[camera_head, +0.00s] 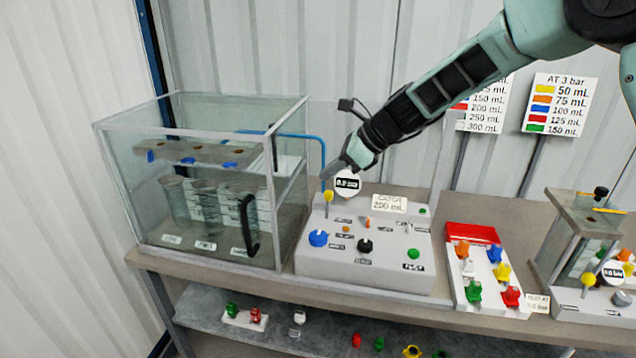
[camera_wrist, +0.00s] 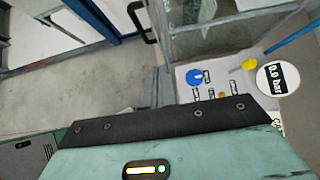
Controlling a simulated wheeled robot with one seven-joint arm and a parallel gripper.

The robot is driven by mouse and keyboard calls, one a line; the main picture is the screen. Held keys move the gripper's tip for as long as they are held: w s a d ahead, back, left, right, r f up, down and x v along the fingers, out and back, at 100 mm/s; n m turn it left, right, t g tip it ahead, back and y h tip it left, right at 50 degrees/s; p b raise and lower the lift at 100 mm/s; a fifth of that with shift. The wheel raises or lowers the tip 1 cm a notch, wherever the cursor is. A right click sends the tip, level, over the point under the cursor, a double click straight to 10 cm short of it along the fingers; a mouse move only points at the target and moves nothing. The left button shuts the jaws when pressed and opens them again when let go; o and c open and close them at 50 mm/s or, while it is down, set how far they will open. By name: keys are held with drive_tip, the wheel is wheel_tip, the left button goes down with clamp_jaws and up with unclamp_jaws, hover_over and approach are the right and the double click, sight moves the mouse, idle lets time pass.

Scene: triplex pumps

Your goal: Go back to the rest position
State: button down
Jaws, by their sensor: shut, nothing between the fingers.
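My gripper (camera_head: 330,171) is shut and empty. In the head view it hangs at the end of my arm, which reaches in from the upper right, and it appears just above the round pressure gauge (camera_head: 347,184) of the grey pump panel (camera_head: 365,268). Whether it touches the gauge I cannot tell. In the wrist view the closed fingers (camera_wrist: 157,88) show beside the panel's left edge. The gauge (camera_wrist: 277,79), reading 0.0 bar there, and a blue knob (camera_wrist: 194,77) lie to their right.
A glass tank (camera_head: 190,190) with beakers and a black handle stands left of the panel. A red and white tray (camera_head: 473,233) of coloured knobs and a second pump (camera_head: 585,250) stand to the right. Signs (camera_head: 562,104) stand behind. A lower shelf (camera_head: 205,312) holds small parts.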

drive_tip(key=s+a+f+n+g+h+b, duration=0.1)
drive_tip(key=s+n+h+b, duration=0.1)
drive_tip(key=s+n, duration=0.6)
drive_tip(key=s+a+f+n+g+h+b, duration=0.15)
drive_tip(key=s+n, duration=0.35)
drive_tip(key=s, duration=0.7)
drive_tip(key=s+d+f+n+h+b, duration=0.2)
drive_tip(key=s+d+n, duration=0.3)
drive_tip(key=s+n, duration=0.3)
drive_tip(key=s+d+f+n+h+b, duration=0.2)
drive_tip(key=s+d+f+n, duration=0.2)
drive_tip(key=s+n, duration=0.3)
drive_tip(key=s+d, duration=0.1)
drive_tip(key=s, duration=0.3)
drive_tip(key=shift+s+d+f+n, duration=0.25)
drive_tip(key=shift+s+f+n, duration=0.05)
drive_tip(key=shift+s+n, duration=0.1)
drive_tip(key=shift+h, duration=0.25)
